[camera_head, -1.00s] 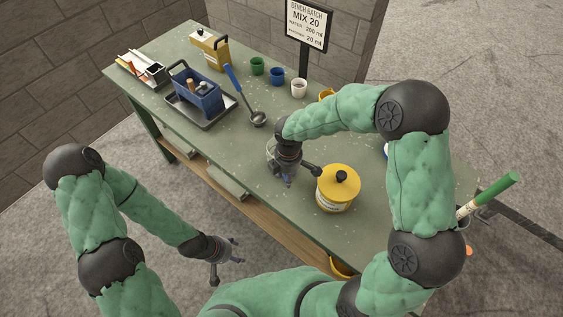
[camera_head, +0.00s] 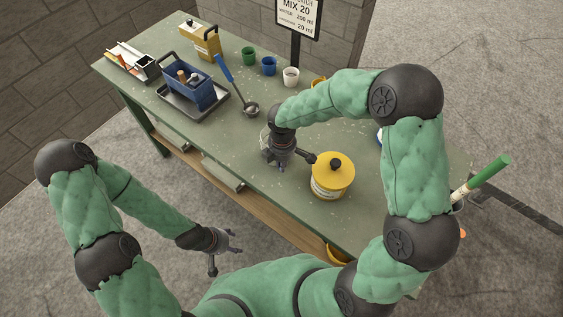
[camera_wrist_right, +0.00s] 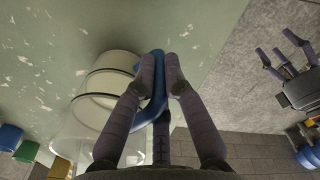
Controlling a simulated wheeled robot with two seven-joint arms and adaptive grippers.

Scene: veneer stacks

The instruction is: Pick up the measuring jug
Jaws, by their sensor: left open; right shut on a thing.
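The measuring jug (camera_wrist_right: 88,118) is clear with a blue handle (camera_wrist_right: 156,95). In the head view it shows only as a faint clear rim (camera_head: 264,138), mostly hidden behind my right wrist. My right gripper (camera_wrist_right: 163,65) is shut on the handle, its fingers on either side of it; it also shows over the table in the head view (camera_head: 279,160). Whether the jug's base touches the table cannot be told. My left gripper (camera_head: 226,246) is open and empty, off the table's front edge; it also shows in the wrist view (camera_wrist_right: 288,68).
A yellow-lidded tin (camera_head: 332,180) stands close right of my right gripper on the green table (camera_head: 235,150). A ladle (camera_head: 238,90), a blue caddy (camera_head: 205,97) on a tray and several small cups stand behind. A sign (camera_head: 297,18) rises at the back.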

